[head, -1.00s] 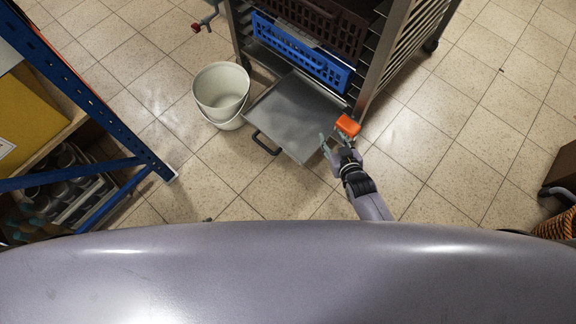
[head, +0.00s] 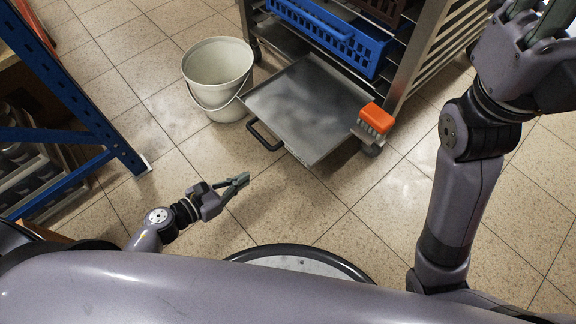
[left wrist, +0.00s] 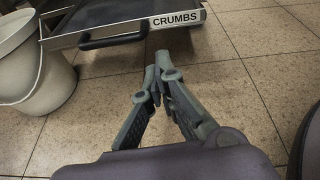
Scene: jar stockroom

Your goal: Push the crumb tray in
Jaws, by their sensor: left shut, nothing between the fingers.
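The crumb tray (head: 310,105) is a flat grey metal tray at the bottom of the rack, pulled well out toward me. Its black handle (head: 265,138) is on the front edge; it shows in the left wrist view (left wrist: 113,38) beside a "CRUMBS" label (left wrist: 172,19). My left gripper (head: 245,179) is shut and empty, low over the floor in front of the tray, apart from the handle. In the left wrist view its fingertips (left wrist: 157,75) sit below the label. My right gripper (head: 535,15) is raised at top right, fingers apart, tips partly cut off, nothing seen between them.
A pale bucket (head: 218,65) stands on the floor close to the tray's left side. The rack holds a blue crate (head: 350,45). A blue-framed shelf (head: 75,100) is at left. Floor before the tray is clear.

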